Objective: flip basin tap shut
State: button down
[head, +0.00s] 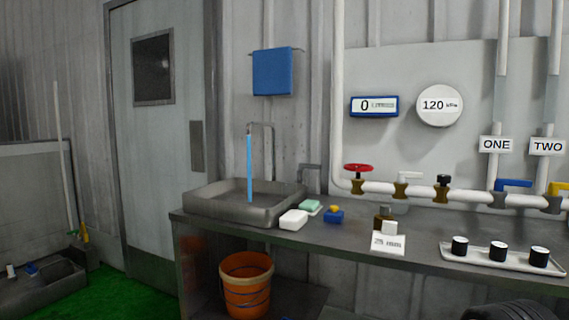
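The grey basin (207,209) sits on the left end of the counter. Its tall thin spout (271,150) rises at the back and bends over to the left. A blue stream of water (249,168) falls from the spout into the basin. A dark grey tap lever (309,167) stands at the basin's back right, against the wall; its top part lies roughly level. My gripper is not in view.
A white block (293,220), a green soap-like bar (310,205) and a blue-and-yellow item (334,216) lie right of the basin. Valves line a white pipe (420,191) farther right. A tray (470,255) holds black cups. An orange bucket (246,285) stands below the counter.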

aim_at(301, 166)
jog(key=i+j, duration=0.15)
jog(key=j, duration=0.35)
jog(key=i+j+z, duration=0.15)
jog(key=j, duration=0.4)
jog(key=i+j, duration=0.15)
jog(key=j, duration=0.4)
jog(key=i+j+z, duration=0.15)
jog(key=j, duration=0.9)
jog(key=i+j+z, duration=0.15)
jog(key=j, duration=0.4)
